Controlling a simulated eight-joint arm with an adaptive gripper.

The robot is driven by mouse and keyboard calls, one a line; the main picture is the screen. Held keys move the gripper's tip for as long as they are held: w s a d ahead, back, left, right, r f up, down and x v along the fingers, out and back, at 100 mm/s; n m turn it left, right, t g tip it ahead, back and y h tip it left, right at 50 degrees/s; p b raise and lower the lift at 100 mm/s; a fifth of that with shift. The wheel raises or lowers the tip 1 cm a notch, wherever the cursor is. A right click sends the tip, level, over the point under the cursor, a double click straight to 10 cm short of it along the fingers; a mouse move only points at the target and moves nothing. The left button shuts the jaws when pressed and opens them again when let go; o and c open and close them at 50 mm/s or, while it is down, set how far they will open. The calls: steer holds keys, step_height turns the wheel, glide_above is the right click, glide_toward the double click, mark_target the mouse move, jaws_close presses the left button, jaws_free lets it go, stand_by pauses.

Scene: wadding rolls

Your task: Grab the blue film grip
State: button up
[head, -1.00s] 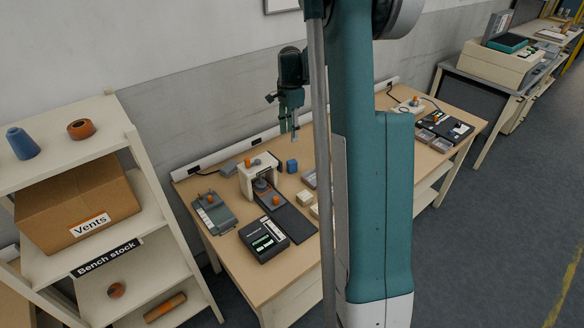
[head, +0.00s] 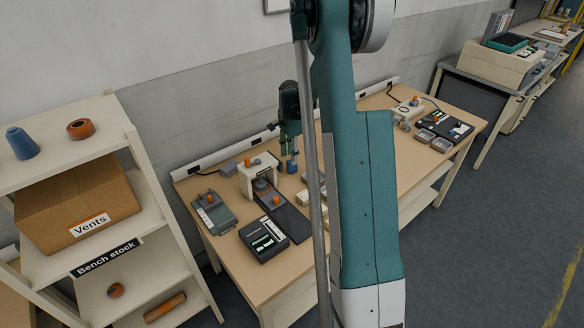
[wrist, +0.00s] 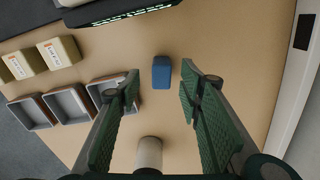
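The blue film grip looks like a small blue block (wrist: 161,72) standing on the tan bench. It shows in the wrist view between and beyond the fingertips, with bare bench around it. In the head view it is a small blue patch (head: 291,167) just under my gripper (head: 290,152). In the wrist view my gripper (wrist: 159,80) is open, one green ridged finger on each side of the block's line. No contact with the block is visible, and the height gap is hard to tell.
Grey open trays (wrist: 70,104) and cream labelled boxes (wrist: 58,52) lie left of the block in the wrist view. A dark slab (wrist: 115,8) lies beyond it. In the head view a cream press-like stand (head: 258,172) is to its left. The wall rail (head: 225,155) runs behind.

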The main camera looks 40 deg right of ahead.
mark_target(290, 167)
steer(key=shift+f, duration=1)
steer(key=shift+f, duration=0.15)
steer(key=shift+w+f+b, duration=0.15)
steer(key=shift+f+b, duration=0.3)
steer(key=shift+f, duration=2)
steer(key=c, duration=1)
